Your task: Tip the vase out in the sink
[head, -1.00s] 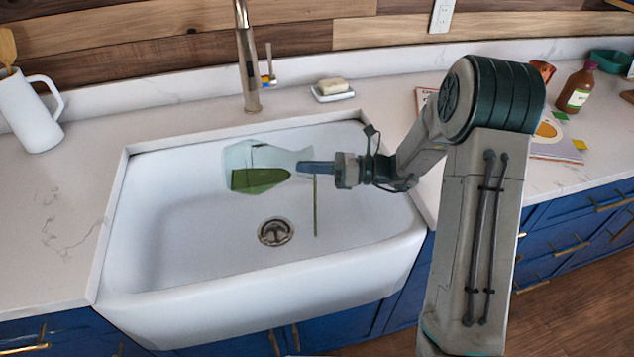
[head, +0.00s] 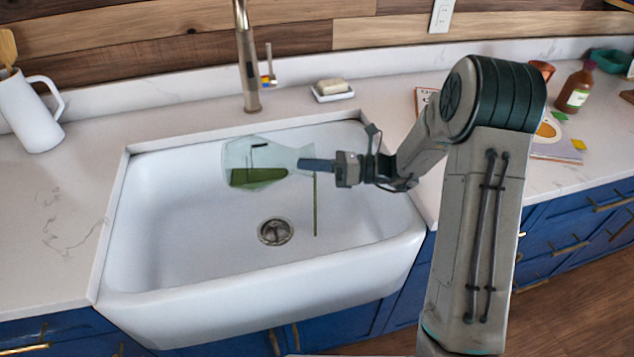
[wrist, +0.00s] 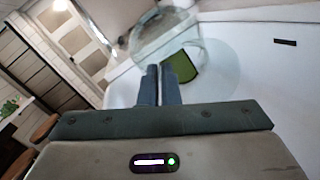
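The clear glass vase (head: 236,155) lies on its side above the sink basin (head: 185,225), its body to the left and its neck to the right. Green liquid (head: 256,177) lies along the low side of its body. A thin green stream (head: 315,205) falls from the mouth end into the basin, right of the drain. My gripper (head: 305,164) is shut on the vase's neck from the right. In the wrist view the fingers (wrist: 158,82) are close together at the vase (wrist: 160,35), with green liquid (wrist: 181,67) beyond. The fingers partly hide the neck and mouth.
The drain (head: 275,232) is at the basin's middle. The faucet (head: 247,65) stands behind the vase. A soap dish (head: 333,95) is on the back counter, a white pitcher (head: 28,112) at left, a brown bottle (head: 577,88) and book (head: 556,145) at right.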

